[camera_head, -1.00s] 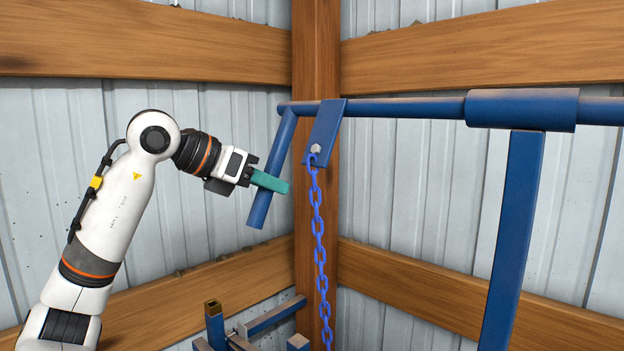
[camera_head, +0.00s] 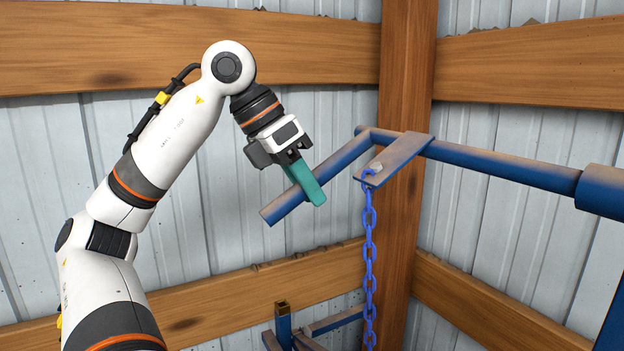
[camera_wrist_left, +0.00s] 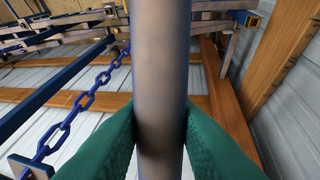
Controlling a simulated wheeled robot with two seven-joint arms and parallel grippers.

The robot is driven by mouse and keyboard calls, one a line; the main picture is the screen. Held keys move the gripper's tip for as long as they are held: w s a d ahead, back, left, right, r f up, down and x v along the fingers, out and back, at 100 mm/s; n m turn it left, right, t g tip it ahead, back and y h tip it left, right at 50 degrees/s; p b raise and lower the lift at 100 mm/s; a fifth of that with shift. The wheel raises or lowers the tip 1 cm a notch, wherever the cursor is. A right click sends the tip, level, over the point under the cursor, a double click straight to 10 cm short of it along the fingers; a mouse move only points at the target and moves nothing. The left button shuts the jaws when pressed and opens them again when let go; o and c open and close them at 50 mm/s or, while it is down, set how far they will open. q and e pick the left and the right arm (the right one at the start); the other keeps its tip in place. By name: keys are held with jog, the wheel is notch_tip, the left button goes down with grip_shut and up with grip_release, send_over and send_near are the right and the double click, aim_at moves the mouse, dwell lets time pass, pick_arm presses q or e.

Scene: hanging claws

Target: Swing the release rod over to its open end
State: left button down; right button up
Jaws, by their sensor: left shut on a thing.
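The blue release rod (camera_head: 343,159) is a cranked bar that slants down and left from the end of a horizontal blue shaft (camera_head: 500,168). My left gripper (camera_head: 308,184) has teal fingers and is shut on the rod's lower part. In the left wrist view the rod (camera_wrist_left: 160,80) runs upright through the middle, with a teal finger (camera_wrist_left: 105,150) pressed on each side. A flat blue plate (camera_head: 400,158) on the shaft carries a blue chain (camera_head: 369,250) that hangs straight down. The chain also shows in the left wrist view (camera_wrist_left: 85,102). My right gripper is not in view.
A wooden post (camera_head: 405,70) stands behind the shaft's end. Wooden rails (camera_head: 180,48) cross the corrugated metal wall. Blue frame parts (camera_head: 285,325) stand low in the middle. The space left of the rod, before the wall, is clear apart from my arm.

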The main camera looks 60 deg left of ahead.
pick_arm(q)
jog(key=shift+r, duration=0.25)
jog(key=c, duration=1.2)
grip_release()
jog(key=shift+f, duration=0.1)
jog(key=v, duration=1.2)
